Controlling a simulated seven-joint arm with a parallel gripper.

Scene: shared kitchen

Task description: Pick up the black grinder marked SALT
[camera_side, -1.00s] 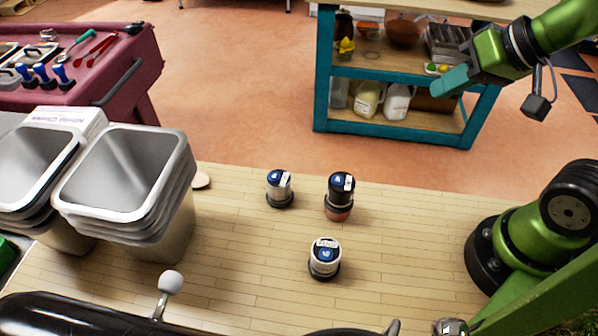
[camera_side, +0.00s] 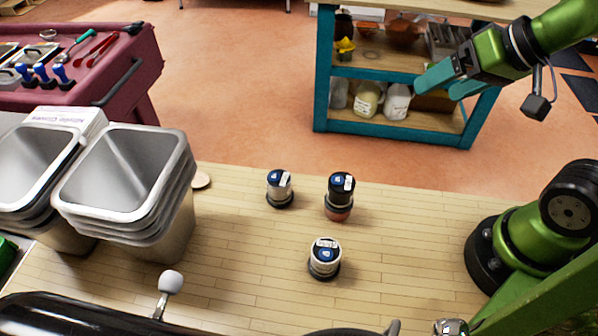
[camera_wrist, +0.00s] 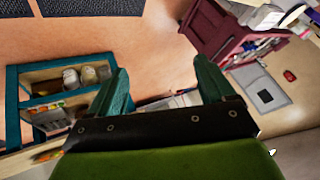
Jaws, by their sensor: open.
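Three small grinders stand upright on the wooden counter in the side view. One (camera_side: 280,188) has a dark cap and a pale patch, at the back left. One (camera_side: 340,193) is mostly black with a reddish base, at the back right. One (camera_side: 325,258) has a pale body and a dark label on top, nearer the camera. Their lettering is too small to read, so I cannot tell which is marked SALT. My gripper (camera_side: 438,84) is open and empty, high at the upper right, well away from all three. Its teal fingers also show apart in the wrist view (camera_wrist: 165,82), with no grinder visible there.
Stacked metal pans (camera_side: 128,178) stand on the counter's left. A black pan or lid (camera_side: 75,318) and a white-knobbed lever (camera_side: 170,283) are along the front. A teal shelf (camera_side: 322,90) stands beyond.

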